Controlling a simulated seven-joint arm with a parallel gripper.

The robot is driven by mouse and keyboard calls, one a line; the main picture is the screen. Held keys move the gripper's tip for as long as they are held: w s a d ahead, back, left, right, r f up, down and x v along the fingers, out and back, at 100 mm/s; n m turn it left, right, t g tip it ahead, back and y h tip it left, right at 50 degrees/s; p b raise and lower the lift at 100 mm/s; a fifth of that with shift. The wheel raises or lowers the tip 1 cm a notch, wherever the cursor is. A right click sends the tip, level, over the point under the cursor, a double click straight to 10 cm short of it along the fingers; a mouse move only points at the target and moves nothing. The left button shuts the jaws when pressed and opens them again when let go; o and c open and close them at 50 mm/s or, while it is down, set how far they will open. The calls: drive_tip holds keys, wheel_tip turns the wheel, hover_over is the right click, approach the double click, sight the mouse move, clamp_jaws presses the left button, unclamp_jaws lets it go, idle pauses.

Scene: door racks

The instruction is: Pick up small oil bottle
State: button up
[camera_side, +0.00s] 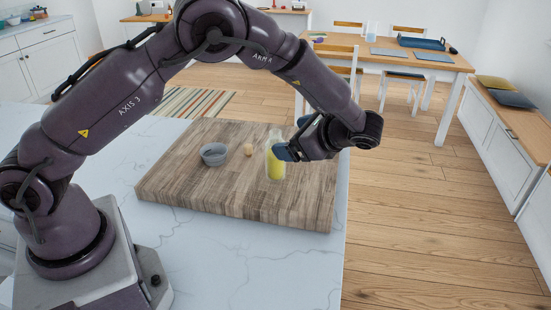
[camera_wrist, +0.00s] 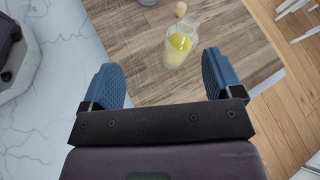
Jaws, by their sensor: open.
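The small oil bottle (camera_side: 275,168) is clear glass with yellow oil in it. It stands upright on a wooden board near its right part. In the wrist view the bottle (camera_wrist: 178,46) shows ahead of my fingers, nearer the right one. My gripper (camera_wrist: 167,78) is open, with blue pads on both sides and nothing between them. In the side view my gripper (camera_side: 284,153) is at the bottle's upper right, and one blue fingertip overlaps the bottle in the picture. I cannot tell whether they touch. A cork (camera_side: 248,150) stands on the board left of the bottle.
A small grey bowl (camera_side: 213,154) sits on the wooden board (camera_side: 185,190), left of the cork. The board lies on a white marble counter (camera_side: 240,260), whose right edge is close to the board. The board's front left area is clear.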

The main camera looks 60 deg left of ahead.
sight(282, 162)
drive_tip(key=w+d+f+m+y, duration=0.1)
drive_tip(key=f+y, duration=0.1)
drive_tip(key=f, duration=0.1)
drive_tip(key=f+m+t+y, duration=0.1)
drive_tip(key=f+m+y, duration=0.1)
drive_tip(key=f, duration=0.2)
drive_tip(key=w+d+f+m+t+y, duration=0.1)
drive_tip(key=f+m, duration=0.1)
drive_tip(key=f, duration=0.1)
drive_tip(key=shift+w+d+f+y, duration=0.25)
drive_tip(key=shift+w+d+y, duration=0.05)
drive_tip(key=shift+d+y, duration=0.1)
drive_tip(key=shift+a+f, duration=0.1)
drive_tip(key=shift+f, duration=0.15)
drive_tip(key=a, duration=0.7)
drive_tip(key=shift+s+a, duration=0.2)
drive_tip(key=shift+a, duration=0.1)
drive_tip(key=a, duration=0.5)
drive_tip(key=shift+s+f, duration=0.25)
drive_tip(key=shift+s, duration=0.1)
drive_tip(key=c, duration=1.1)
drive_tip(key=shift+c, duration=0.4)
drive_tip(key=shift+r, duration=0.15)
